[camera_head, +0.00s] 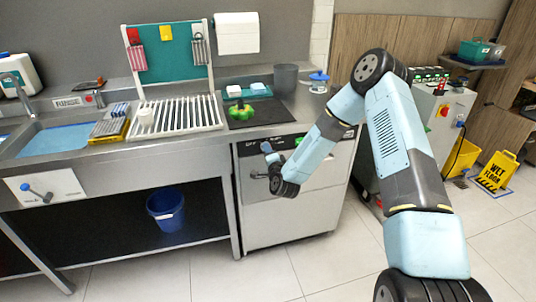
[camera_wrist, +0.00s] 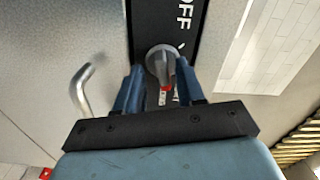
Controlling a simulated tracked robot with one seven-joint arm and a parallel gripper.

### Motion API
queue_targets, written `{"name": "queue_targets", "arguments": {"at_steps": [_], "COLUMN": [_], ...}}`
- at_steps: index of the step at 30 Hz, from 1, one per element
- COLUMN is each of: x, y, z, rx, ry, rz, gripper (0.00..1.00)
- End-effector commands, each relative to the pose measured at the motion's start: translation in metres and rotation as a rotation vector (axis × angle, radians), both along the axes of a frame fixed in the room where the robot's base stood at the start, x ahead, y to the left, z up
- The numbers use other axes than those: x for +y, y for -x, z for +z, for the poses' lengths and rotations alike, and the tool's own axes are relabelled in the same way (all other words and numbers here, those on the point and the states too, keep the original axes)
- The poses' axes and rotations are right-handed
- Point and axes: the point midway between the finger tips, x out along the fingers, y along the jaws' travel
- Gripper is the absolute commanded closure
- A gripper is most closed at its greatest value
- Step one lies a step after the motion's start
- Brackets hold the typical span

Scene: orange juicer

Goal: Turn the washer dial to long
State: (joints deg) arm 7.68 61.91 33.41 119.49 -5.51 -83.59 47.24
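The washer (camera_head: 290,200) is the grey-fronted machine under the counter, with a black strip along its top. In the wrist view its dial (camera_wrist: 160,62) is a round grey knob on the black control panel (camera_wrist: 160,18). White lettering reading OFF is above and to the right of it. Red and white marks show just below the knob. My gripper (camera_wrist: 161,78) is open, with one blue finger on each side of the dial; I cannot tell whether they touch it. In the head view my gripper (camera_head: 268,152) is at the washer's top left, and the dial cannot be made out.
A bent metal handle (camera_wrist: 82,88) sticks out left of my gripper in the wrist view. The counter (camera_head: 240,133) overhangs the washer, with a sink (camera_head: 55,140) at the left. A blue bucket (camera_head: 166,210) stands on the lower shelf. The floor in front is clear.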

Motion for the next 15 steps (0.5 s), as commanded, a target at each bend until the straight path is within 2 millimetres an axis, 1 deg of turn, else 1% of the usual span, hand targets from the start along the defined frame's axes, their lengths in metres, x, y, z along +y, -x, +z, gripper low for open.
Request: {"name": "queue_targets", "arguments": {"at_steps": [5, 8, 11, 15], "x": [0.0, -0.002, -0.007, -0.014], "y": [0.003, 0.011, 0.026, 0.052], "z": [0.001, 0.001, 0.0, 0.0], "rx": [-0.001, -0.002, -0.001, 0.001], "ry": [0.0, 0.0, 0.0, 0.0], "rz": [0.001, 0.001, 0.001, 0.002], "gripper": [0.62, 0.62, 0.62, 0.62]}}
